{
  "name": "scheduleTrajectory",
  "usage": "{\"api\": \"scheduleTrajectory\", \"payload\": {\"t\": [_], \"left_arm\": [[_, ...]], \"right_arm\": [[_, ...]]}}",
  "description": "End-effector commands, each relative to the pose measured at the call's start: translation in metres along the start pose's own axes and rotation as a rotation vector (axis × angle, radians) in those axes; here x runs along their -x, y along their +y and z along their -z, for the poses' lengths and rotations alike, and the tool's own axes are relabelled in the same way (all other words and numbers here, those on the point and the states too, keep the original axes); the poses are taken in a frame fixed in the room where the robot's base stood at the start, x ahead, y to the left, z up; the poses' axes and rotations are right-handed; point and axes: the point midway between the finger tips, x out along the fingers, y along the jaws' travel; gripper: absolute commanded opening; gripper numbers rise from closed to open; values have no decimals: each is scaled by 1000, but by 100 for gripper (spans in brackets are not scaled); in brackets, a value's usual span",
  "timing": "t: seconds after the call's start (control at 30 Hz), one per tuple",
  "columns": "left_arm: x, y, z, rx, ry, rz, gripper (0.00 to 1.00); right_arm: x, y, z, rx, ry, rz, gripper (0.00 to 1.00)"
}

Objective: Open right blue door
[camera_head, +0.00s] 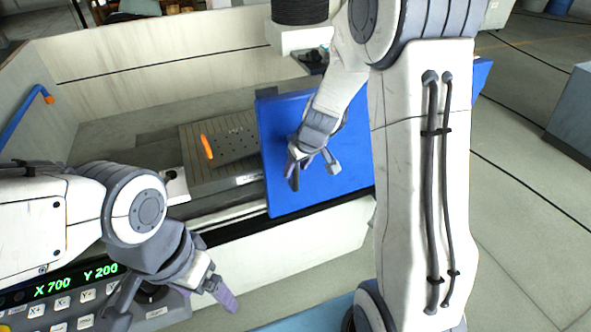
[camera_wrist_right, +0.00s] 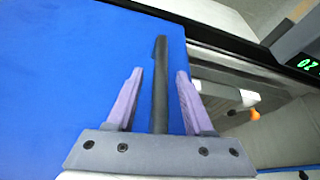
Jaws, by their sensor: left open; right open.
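The right blue door (camera_head: 275,120) is a flat blue panel at the front of the machine's work bay in the head view. It covers the right part of the bay, and the left part stands uncovered. My right gripper (camera_head: 312,170) is in front of this door, open. In the right wrist view, a dark upright handle bar (camera_wrist_right: 160,85) stands between the two purple fingers (camera_wrist_right: 158,95) over the blue surface, with gaps on both sides. My left gripper (camera_head: 172,300) is open and empty above the control panel, at the lower left.
The control panel (camera_head: 75,285) with a green readout and buttons is at the lower left. Inside the bay are a metal plate (camera_head: 235,140) and an orange nozzle-like part (camera_head: 206,147). A blue bar (camera_head: 22,118) with an orange end is at the far left.

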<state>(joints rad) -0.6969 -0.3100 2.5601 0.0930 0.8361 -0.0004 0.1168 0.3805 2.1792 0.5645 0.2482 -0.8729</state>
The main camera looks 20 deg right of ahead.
Motion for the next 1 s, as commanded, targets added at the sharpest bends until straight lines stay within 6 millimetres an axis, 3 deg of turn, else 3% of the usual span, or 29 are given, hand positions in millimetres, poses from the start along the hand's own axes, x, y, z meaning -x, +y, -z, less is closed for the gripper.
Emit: {"api": "scheduleTrajectory", "payload": {"t": [0.13,0.4,0.43,0.53,0.57,1.0], "left_arm": [[-2,0,0,0,0,0,87],[-2,0,0,0,0,0,87],[-2,0,0,0,0,0,87],[-2,0,0,0,0,0,87],[-2,0,0,0,0,0,87],[-2,0,0,0,0,0,87]], "right_arm": [[-10,0,0,0,0,0,52],[-11,0,0,0,0,0,52],[-11,0,0,0,0,0,44],[-10,0,0,0,0,0,6],[-10,0,0,0,0,0,0],[-10,0,0,0,0,0,0]]}}
